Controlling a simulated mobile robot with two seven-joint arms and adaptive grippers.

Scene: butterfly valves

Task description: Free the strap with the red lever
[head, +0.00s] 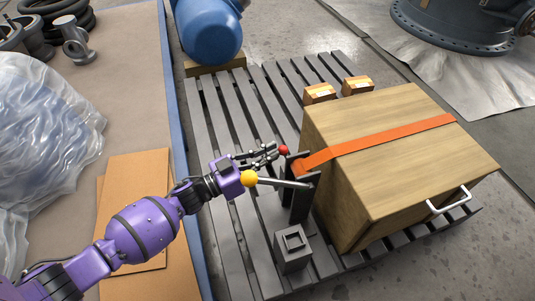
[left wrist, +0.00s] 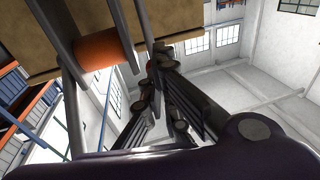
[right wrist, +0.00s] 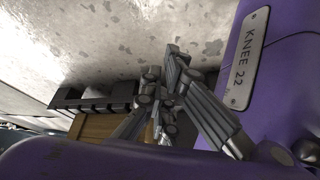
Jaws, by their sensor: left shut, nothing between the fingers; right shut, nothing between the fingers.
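An orange strap (head: 385,141) runs over a wooden crate (head: 345,112) to a dark upright bracket (head: 300,200) on its left side. A lever with a red ball knob (head: 284,150) and a lever with a yellow ball knob (head: 249,178) stick out by the bracket. My left gripper (head: 275,153) is shut and empty, its tips close beside the red knob; I cannot tell whether they touch. The left wrist view shows its fingers (left wrist: 155,72) and an orange strap roll (left wrist: 102,48). My right gripper (right wrist: 160,80) is shut and empty in the right wrist view.
The crate stands on a grey slatted pallet (head: 225,130) with two small boxes (head: 320,94) behind it. A grey block (head: 293,250) stands before the bracket. A blue cylinder (head: 209,32) is at the back. Plastic sheeting (head: 45,140) lies at left.

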